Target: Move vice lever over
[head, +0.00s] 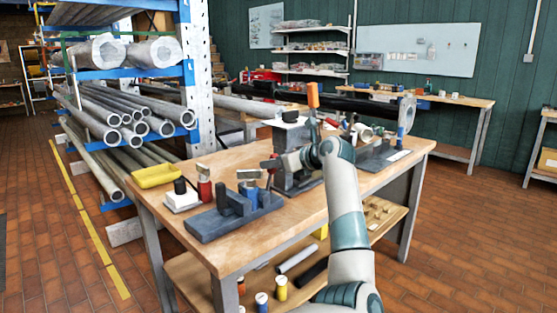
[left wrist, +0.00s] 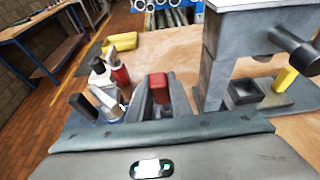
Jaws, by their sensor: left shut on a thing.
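A grey vice-like fixture (head: 290,142) with a pale flat top stands upright on the workbench. It also shows at the right of the left wrist view (left wrist: 212,75), with a dark round bar (left wrist: 296,48) sticking out. My left gripper (head: 271,163) reaches leftward across the front of the fixture. In the left wrist view its dark fingers are closed around a red block (left wrist: 159,86), which looks like the lever's grip. Its link to the fixture is hidden. An orange-topped upright handle (head: 312,95) rises behind my wrist. My right gripper is not in view.
A blue-grey vice-like block (head: 208,222), a white block with a black knob (head: 182,201), a red bottle (head: 204,189) and a yellow tray (head: 156,177) stand left on the wooden bench (head: 160,222). A pipe rack (head: 187,75) stands close behind at left.

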